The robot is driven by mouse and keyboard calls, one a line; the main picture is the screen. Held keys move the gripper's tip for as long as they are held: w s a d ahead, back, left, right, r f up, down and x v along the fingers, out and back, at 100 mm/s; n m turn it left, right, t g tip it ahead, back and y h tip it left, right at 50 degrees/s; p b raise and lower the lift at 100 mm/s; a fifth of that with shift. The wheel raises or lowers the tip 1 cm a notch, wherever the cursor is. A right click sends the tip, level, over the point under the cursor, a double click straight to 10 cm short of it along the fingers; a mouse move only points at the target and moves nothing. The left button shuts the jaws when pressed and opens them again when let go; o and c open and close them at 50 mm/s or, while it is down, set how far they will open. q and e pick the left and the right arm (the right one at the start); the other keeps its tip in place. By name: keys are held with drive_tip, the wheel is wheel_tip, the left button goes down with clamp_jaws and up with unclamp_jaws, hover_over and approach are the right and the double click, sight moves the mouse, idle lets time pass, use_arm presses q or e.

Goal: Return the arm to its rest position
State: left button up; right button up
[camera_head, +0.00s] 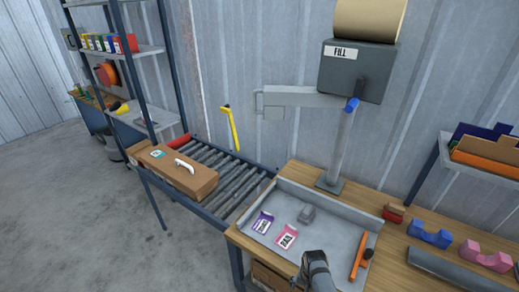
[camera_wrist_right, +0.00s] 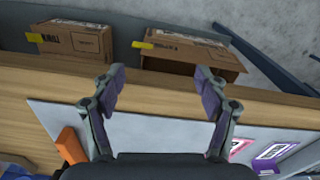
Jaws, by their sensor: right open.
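My right gripper (camera_head: 314,262) shows at the bottom of the head view, over the front part of the grey tray (camera_head: 340,222) on the wooden bench. In the right wrist view the right gripper (camera_wrist_right: 160,88) has its two fingers spread wide, with nothing between them. The bench's front edge and the tray lie below it. My left gripper is not in view. No muffler is clearly visible.
The tray holds a purple label (camera_head: 262,222), a pink label (camera_head: 285,237), a small grey piece (camera_head: 306,214) and an orange tool (camera_head: 360,256). A grey post (camera_head: 345,140) rises behind it. A cardboard box (camera_head: 172,172) sits on the roller conveyor (camera_head: 228,176). Boxes (camera_wrist_right: 75,40) lie below the bench.

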drive_tip(key=s+d+f+n+b, duration=0.1)
drive_tip(key=s+d+f+b, duration=0.15)
drive_tip(key=s+f, duration=0.65)
drive_tip(key=s+d+f+n+b, duration=0.25)
drive_tip(key=s+f, duration=0.35)
drive_tip(key=f, duration=0.5)
use_arm(q)
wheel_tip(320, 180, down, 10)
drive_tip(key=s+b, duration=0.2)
drive_tip(key=b, duration=0.2)
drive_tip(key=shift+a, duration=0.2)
use_arm(e)
drive_tip(key=s+d+f, duration=0.2)
drive_tip(key=s+f, duration=0.1)
drive_tip(key=s, duration=0.4)
drive_tip(key=s+d+f+n, duration=0.1)
drive_tip(key=s+d+f, duration=0.1)
drive_tip(key=s+f, duration=0.2)
drive_tip(key=s+d+f+n+t, duration=0.1)
drive_tip(key=s+f, duration=0.3)
drive_tip(key=s, duration=0.5)
drive_tip(key=shift+s+d+h, duration=0.3)
drive_tip(key=shift+d+h, duration=0.1)
drive_tip(key=shift+d, duration=0.2)
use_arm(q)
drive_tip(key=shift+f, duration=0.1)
